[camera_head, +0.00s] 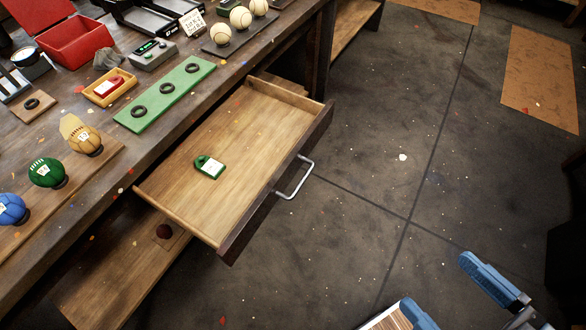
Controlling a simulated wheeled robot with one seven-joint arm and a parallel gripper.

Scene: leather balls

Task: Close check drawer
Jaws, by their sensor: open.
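The drawer (240,140) is pulled well out from under the workbench. It is a shallow wooden tray with a dark front panel and a metal bar handle (295,178) facing right. A green tag with a white label (209,167) lies inside it; the rest of its floor looks bare apart from small specks. My gripper (450,291) is at the bottom right, with two blue fingers spread apart. It is to the lower right of the handle, clear of the drawer, with nothing seen between the fingers.
The workbench (62,92) holds several balls, a green board with rings (165,94), a red box (75,42) and small trays. A lower shelf (120,275) lies below. The floor (400,160) right of the drawer is open, with flat brown mats (540,78) farther off.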

